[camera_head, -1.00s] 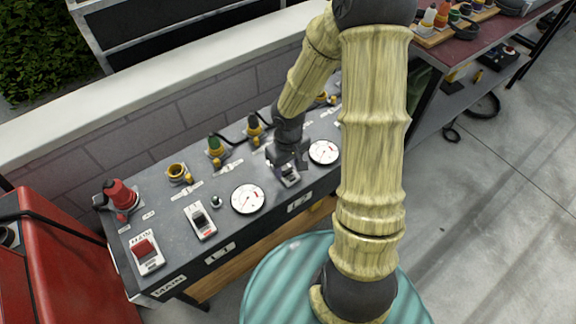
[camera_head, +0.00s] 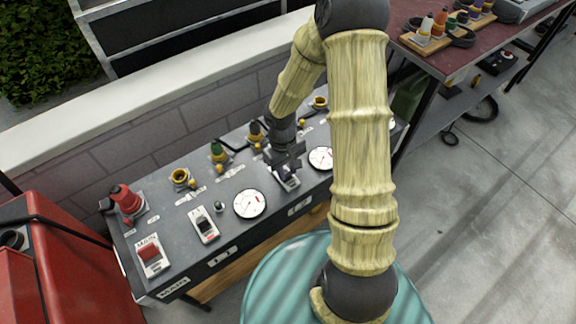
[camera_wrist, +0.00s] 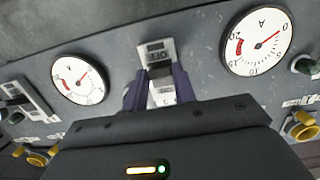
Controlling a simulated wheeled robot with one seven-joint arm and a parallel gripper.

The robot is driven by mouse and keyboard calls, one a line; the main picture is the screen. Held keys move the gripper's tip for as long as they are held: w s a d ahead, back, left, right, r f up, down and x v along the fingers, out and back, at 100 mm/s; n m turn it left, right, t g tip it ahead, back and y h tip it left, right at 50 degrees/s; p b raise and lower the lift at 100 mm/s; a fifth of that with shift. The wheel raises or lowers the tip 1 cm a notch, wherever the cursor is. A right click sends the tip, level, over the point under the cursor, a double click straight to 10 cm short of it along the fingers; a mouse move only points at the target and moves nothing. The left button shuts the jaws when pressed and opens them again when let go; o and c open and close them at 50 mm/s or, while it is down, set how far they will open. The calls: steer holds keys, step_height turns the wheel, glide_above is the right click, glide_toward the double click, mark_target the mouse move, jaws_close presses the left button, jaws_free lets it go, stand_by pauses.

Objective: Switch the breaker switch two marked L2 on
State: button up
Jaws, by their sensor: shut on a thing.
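The L2 breaker switch (camera_head: 288,181) is a white and grey plate on the dark panel top, between two round dials. In the wrist view the breaker switch (camera_wrist: 155,52) shows its upper end with "OFF" lettering, seen upside down. My gripper (camera_head: 284,163) is at this switch. In the wrist view my gripper's dark purple fingers (camera_wrist: 160,92) stand on both sides of the switch's middle and are shut on its lever. The lever itself is mostly hidden between the fingers, so its position is hard to tell.
The L1 switch (camera_head: 204,224) and the red MAIN switch (camera_head: 150,255) sit to the left on the panel. Dials (camera_head: 250,204) flank the L2 switch. Coloured connectors (camera_head: 219,152) line the back, before a low wall. A red cabinet (camera_head: 60,260) stands at left.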

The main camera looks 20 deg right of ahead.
steer(key=g+p, duration=0.1)
steer(key=w+p, duration=0.1)
steer(key=p, duration=0.1)
steer(key=shift+a+r+g+h, duration=0.2)
steer(key=shift+r+g+h, duration=0.15)
steer(key=shift+g+h, duration=0.05)
steer(key=shift+w+a+f+g+p, duration=0.1)
steer(key=shift+w+g+p, duration=0.25)
steer(key=shift+g+p, duration=0.55)
steer(key=shift+w+a+f+g+h+p, duration=0.15)
steer(key=shift+w+f+g+h+p, duration=0.35)
steer(key=shift+g, duration=0.4)
steer(key=shift+w+a+f+g+h+b, duration=0.15)
steer(key=shift+w+g+h+b, duration=0.3)
steer(key=shift+g, duration=0.75)
steer(key=o, duration=1)
